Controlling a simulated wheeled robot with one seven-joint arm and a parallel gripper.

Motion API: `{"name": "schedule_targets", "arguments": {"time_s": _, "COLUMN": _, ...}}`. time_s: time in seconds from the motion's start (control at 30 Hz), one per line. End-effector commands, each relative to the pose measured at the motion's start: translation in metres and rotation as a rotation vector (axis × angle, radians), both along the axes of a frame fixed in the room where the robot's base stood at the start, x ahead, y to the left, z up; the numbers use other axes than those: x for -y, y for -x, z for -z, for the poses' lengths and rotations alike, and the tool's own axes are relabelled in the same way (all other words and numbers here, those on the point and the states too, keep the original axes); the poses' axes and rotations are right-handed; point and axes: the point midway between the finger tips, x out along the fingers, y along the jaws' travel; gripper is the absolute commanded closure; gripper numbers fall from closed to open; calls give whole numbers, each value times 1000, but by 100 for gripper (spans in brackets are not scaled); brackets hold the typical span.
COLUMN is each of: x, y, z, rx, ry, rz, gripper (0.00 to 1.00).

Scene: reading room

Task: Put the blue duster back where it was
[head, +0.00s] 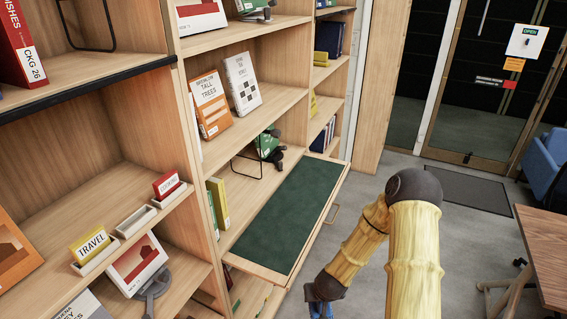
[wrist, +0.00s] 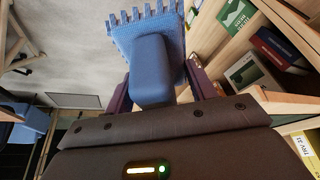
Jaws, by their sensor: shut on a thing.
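The blue duster (wrist: 151,62) fills the top middle of the wrist view. It has a rounded block and a wider ribbed part with a toothed edge. My gripper (wrist: 160,88) is shut on the rounded block, with one dark finger on each side. In the head view a small blue bit of the duster (head: 320,311) shows at the bottom edge, below my gripper (head: 322,298). The rest of it is cut off there. The gripper is to the right of the shelves, in front of the pull-out board.
A pull-out board (head: 285,215) with a dark green top sticks out from the bookcase. Shelves hold books and a TRAVEL sign (head: 90,245); a small empty holder (head: 136,221) stands between TRAVEL and the COOKING sign (head: 167,184). A wooden table (head: 545,245) stands at right. Floor between is clear.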

Motion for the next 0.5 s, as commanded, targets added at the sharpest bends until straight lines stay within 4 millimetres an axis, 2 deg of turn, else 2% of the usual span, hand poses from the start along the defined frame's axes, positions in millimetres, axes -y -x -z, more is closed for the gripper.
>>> {"name": "schedule_targets", "arguments": {"time_s": 0.03, "x": 0, "y": 0, "z": 22, "rx": 0, "ry": 0, "rz": 0, "gripper": 66}}
{"name": "schedule_targets", "arguments": {"time_s": 0.2, "x": 0, "y": 0, "z": 60, "rx": 0, "ry": 0, "rz": 0, "gripper": 66}}
{"name": "schedule_targets", "arguments": {"time_s": 0.33, "x": 0, "y": 0, "z": 81, "rx": 1, "ry": 0, "rz": 0, "gripper": 66}}
{"name": "schedule_targets", "arguments": {"time_s": 0.5, "x": 0, "y": 0, "z": 90, "rx": 1, "ry": 0, "rz": 0, "gripper": 66}}
